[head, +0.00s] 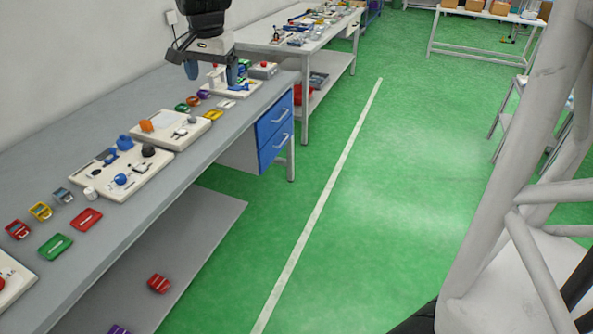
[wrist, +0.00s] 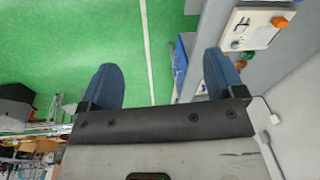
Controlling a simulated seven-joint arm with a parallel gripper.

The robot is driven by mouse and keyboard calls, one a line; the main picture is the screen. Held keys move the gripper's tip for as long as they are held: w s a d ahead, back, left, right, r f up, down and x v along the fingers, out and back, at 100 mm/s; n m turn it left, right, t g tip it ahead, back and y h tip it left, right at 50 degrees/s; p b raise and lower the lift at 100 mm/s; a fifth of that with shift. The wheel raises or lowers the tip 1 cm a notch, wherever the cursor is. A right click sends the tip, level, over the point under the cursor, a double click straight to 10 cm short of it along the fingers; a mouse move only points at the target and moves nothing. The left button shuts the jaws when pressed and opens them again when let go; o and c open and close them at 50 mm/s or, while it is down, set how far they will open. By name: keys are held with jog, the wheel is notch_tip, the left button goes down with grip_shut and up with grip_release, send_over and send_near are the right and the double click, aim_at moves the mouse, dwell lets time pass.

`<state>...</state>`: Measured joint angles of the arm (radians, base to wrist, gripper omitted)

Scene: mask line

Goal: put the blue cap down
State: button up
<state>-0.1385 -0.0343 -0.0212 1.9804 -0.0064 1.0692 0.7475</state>
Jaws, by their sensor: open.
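My gripper (head: 211,74) is in the upper left of the head view, above the far part of the grey bench. Its two blue fingers are apart. In the wrist view my gripper (wrist: 163,80) has nothing between its fingers but floor in the distance. A blue knobbed piece (head: 125,142) and a round blue piece (head: 120,179) are on the nearest full cream board (head: 150,186). I cannot tell which of them, if either, is the blue cap. The gripper is well apart from both.
The grey bench (head: 62,137) runs along the wall. A middle board (head: 172,141) holds an orange piece (head: 146,126); a far board (head: 240,90) lies below my gripper. Loose red (head: 86,219) and green (head: 55,247) pieces lie nearer. The green floor (head: 375,220) is clear.

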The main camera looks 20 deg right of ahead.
jog(key=s+d+f+n, duration=0.2)
jog(key=s+d+f, duration=0.1)
jog(key=s, duration=0.8)
jog(key=s+d+f+n, duration=0.2)
jog(key=s+d+f, duration=0.1)
jog(key=s, duration=0.9)
jog(key=s+d+f+n+t, duration=0.1)
jog(key=s+f, duration=0.4)
jog(key=s, duration=0.6)
jog(key=shift+s+d+f+n, duration=0.35)
jog(key=shift+d+n, duration=0.55)
jog(key=shift+d, duration=0.2)
